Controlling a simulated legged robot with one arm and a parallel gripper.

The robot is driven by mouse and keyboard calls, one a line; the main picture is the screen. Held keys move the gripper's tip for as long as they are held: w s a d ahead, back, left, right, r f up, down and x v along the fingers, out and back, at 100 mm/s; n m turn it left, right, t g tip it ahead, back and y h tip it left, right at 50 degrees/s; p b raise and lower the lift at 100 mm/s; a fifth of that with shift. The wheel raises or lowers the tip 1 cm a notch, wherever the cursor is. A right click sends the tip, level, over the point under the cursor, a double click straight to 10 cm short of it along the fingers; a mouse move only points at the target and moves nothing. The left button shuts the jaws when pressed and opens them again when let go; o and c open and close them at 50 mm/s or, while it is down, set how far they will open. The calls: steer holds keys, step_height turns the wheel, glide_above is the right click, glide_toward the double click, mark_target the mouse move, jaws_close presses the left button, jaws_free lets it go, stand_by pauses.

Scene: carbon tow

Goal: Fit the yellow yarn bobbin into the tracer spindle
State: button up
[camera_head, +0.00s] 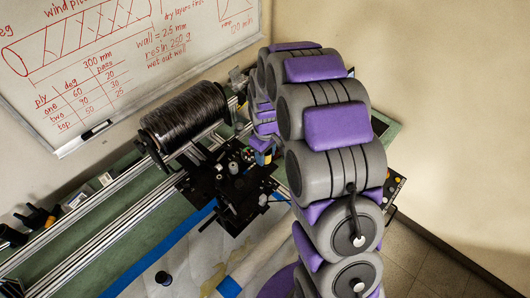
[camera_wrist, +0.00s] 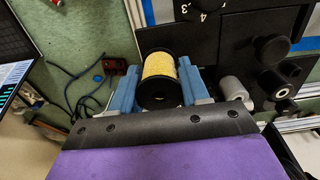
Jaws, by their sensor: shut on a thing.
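The yellow yarn bobbin (camera_wrist: 159,70) with black flanges sits between the two blue fingers of my gripper (camera_wrist: 160,84) in the wrist view. The fingers are shut on its sides. In the head view my gripper (camera_head: 263,157) shows small at the end of the arm, over the right side of the black carriage (camera_head: 232,202); a speck of yellow shows there. In the wrist view a black plate (camera_wrist: 228,48) with number marks lies beyond and to the right of the bobbin. I cannot tell which fitting is the tracer spindle; it may be hidden.
A grey roller (camera_wrist: 233,88) and black knobs (camera_wrist: 273,50) stand right of the bobbin. Dark cables (camera_wrist: 72,82) lie on the green surface at left. A large black wound spool (camera_head: 185,118) lies behind the carriage. Metal rails (camera_head: 110,228) run along the bench.

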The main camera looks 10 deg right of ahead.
steer(key=shift+f, duration=0.6)
steer(key=o, duration=1.1)
steer(key=shift+r, duration=0.1)
step_height(320, 180, up, 17)
stand_by(0.3)
